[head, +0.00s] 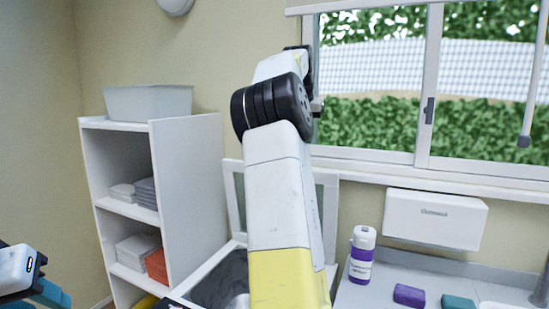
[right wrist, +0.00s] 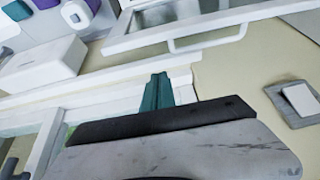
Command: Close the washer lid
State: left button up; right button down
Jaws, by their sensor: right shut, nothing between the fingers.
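The washer's lid (head: 233,193) stands raised at the back of the washer (head: 208,283), whose top opening shows dark inside with something pale in it. My right arm hides the middle of the lid. In the right wrist view the lid (right wrist: 190,18) is a white frame with a glassy pane and a bar handle, at the top. My right gripper (right wrist: 156,92) has teal fingers, shut and empty, apart from the lid; in the head view its fingers are hidden behind the arm, high by the window. Part of my left gripper (head: 45,292) shows at the lower left; its jaws are unclear.
A white shelf (head: 188,180) with folded towels and a grey bin (head: 148,102) stands left of the washer. At right, a purple-and-white bottle (head: 361,255) and sponges stand on the counter below a white wall box (head: 436,218). The window (head: 425,100) is close to my right arm.

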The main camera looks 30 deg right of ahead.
jog(key=shift+w+d+f, duration=0.1)
jog(key=shift+w+f, duration=0.1)
jog(key=shift+f, duration=1.3)
jog(key=shift+w+d+f, duration=0.15)
jog(key=shift+w+f, duration=0.05)
jog(key=shift+f, duration=1.3)
jog(key=shift+w+d+f, duration=0.1)
jog(key=shift+w+f, duration=0.1)
jog(key=shift+f, duration=1.3)
